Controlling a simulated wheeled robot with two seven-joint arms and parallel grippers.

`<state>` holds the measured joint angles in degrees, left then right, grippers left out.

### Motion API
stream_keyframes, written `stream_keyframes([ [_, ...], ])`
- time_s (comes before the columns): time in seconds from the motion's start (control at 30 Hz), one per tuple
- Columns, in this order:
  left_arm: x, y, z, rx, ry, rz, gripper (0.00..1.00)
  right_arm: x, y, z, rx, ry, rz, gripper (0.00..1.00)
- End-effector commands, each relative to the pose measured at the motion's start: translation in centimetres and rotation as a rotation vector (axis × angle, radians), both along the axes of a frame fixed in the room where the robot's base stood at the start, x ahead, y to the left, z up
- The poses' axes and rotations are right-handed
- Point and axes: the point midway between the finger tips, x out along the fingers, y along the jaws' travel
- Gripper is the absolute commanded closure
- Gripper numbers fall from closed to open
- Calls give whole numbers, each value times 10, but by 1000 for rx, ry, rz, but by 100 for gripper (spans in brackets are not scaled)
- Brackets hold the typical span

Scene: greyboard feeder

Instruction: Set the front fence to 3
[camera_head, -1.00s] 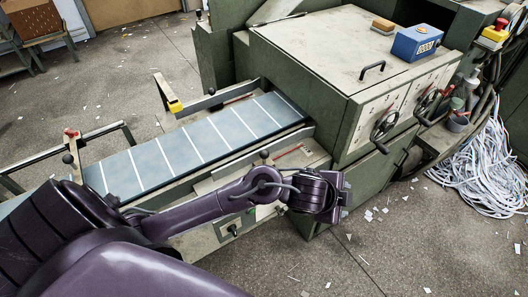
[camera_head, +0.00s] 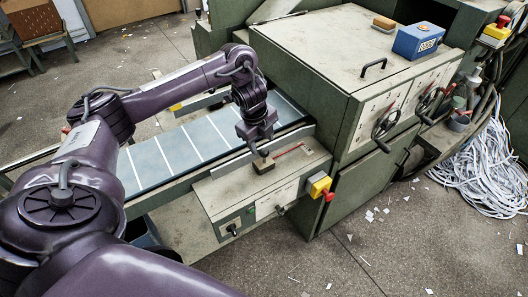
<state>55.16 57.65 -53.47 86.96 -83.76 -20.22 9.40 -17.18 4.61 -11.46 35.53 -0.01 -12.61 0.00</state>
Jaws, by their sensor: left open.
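The front fence (camera_head: 232,165) is a grey metal rail along the near side of the blue belt with white cross lines. A black ball knob (camera_head: 264,153) stands above a dark block (camera_head: 263,167) at the fence. A red strip (camera_head: 289,150) lies on the plate to the right of the knob; I cannot read any numbers. My left gripper (camera_head: 257,143) is open and points down, just above the knob. I cannot tell whether its fingers touch or flank the knob. My right gripper is not in view.
A green machine housing (camera_head: 330,55) with handwheels (camera_head: 386,122) stands to the right of the belt (camera_head: 180,151). A yellow box with a red switch (camera_head: 320,185) is at the near housing corner. Paper strips (camera_head: 485,165) lie at right.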

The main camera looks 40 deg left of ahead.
Motion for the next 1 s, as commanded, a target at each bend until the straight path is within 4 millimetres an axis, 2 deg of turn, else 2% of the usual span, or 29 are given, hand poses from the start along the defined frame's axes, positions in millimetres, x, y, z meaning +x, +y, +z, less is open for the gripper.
stream_keyframes([
  [0.03, 1, -2, -15, -3, 3, -1, 50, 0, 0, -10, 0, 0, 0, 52],
  [0.1, 3, -2, -26, -3, 2, 0, 50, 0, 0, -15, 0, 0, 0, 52],
  [0.3, 8, -3, -45, -2, -1, -1, 50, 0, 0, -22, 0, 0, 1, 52],
  [0.67, 10, -2, -48, 0, -3, -1, 52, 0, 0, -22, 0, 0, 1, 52],
  [1.0, 10, -2, -48, 0, -3, -1, 96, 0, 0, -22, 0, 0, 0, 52],
])
